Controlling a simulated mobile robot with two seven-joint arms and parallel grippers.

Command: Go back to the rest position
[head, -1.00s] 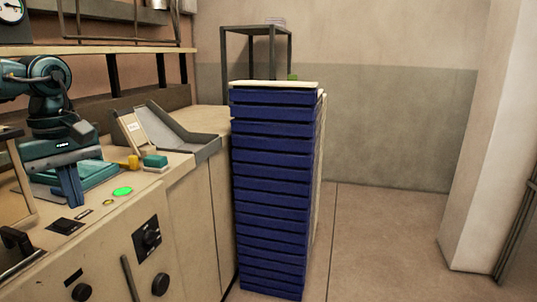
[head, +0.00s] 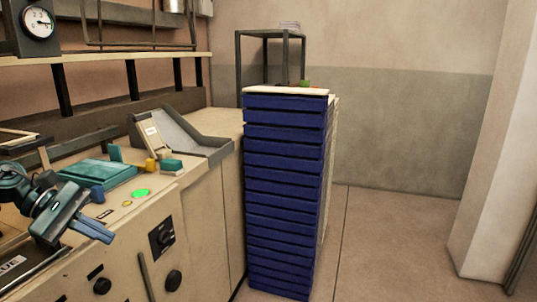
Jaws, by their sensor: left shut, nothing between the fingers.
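My left gripper (head: 93,229) is in the head view at the lower left, with dark teal housing and blue fingers. It is shut with nothing in it and hangs in front of the cream machine console (head: 205,215). Its fingers point to the right and slightly down. The arm comes in from the left edge, partly cut off. My right gripper is not in view.
A tall stack of blue drawers (head: 285,190) stands right of the console. On the console are a lit green button (head: 141,193), a teal pad (head: 97,173), small yellow and teal blocks (head: 171,165), and a grey tray (head: 190,139). The floor at right (head: 390,240) is clear.

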